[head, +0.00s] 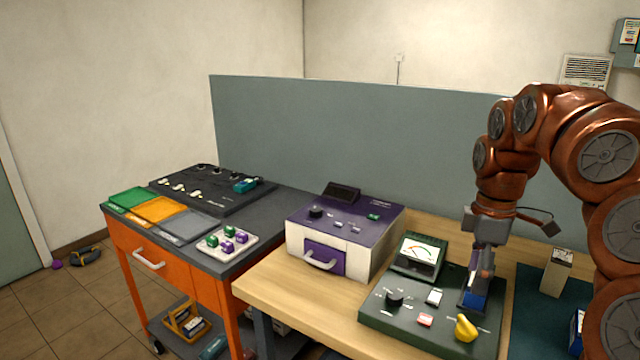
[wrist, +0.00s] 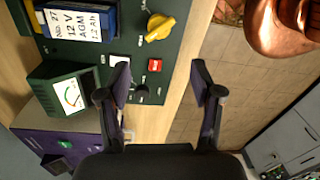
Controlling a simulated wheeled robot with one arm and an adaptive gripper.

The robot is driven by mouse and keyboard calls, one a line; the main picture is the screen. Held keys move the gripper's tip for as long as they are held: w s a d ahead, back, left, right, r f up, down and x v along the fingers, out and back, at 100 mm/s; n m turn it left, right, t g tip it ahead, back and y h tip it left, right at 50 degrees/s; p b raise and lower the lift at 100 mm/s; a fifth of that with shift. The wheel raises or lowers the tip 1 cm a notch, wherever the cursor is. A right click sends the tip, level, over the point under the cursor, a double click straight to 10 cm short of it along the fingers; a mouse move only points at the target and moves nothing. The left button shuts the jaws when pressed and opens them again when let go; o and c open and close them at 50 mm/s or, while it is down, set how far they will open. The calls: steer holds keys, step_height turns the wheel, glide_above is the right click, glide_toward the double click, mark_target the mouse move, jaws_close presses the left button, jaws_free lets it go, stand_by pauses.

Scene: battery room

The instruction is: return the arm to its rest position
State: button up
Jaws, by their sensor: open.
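My copper-coloured arm (head: 540,110) reaches in from the right in the head view and bends down. My gripper (head: 482,274) hangs above the dark green tester panel (head: 385,318). In the wrist view my gripper (wrist: 160,82) has its two fingers spread with nothing between them. A blue battery (head: 473,299) sits on the panel under the gripper, partly hidden by it in the head view. In the wrist view the labelled battery (wrist: 82,22) lies at the upper left, apart from the fingers.
The panel carries a meter (head: 419,252), a red switch (head: 425,320) and a yellow knob (head: 466,328). A purple and white device (head: 345,230) stands to its left. A beige block (head: 556,272) stands right of the gripper. A grey-blue partition (head: 330,135) rises behind the bench.

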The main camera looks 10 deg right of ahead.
steer(key=s+a+m+p, duration=0.4)
steer(key=s+a, duration=0.6)
steer(key=a, duration=0.3)
steer(key=s+a+f+m+p, duration=0.1)
steer(key=s+f+m, duration=0.1)
steer(key=s, duration=0.2)
steer(key=s+a+f+m+p, duration=0.1)
steer(key=s+a+m, duration=0.1)
steer(key=s, duration=0.3)
steer(key=s+a+f+m+g+p, duration=0.1)
steer(key=s+f+m, duration=0.1)
steer(key=s+m, duration=0.2)
steer(key=shift+s+a+f, duration=0.35)
steer(key=shift+s+a, duration=0.05)
steer(key=shift+s, duration=0.15)
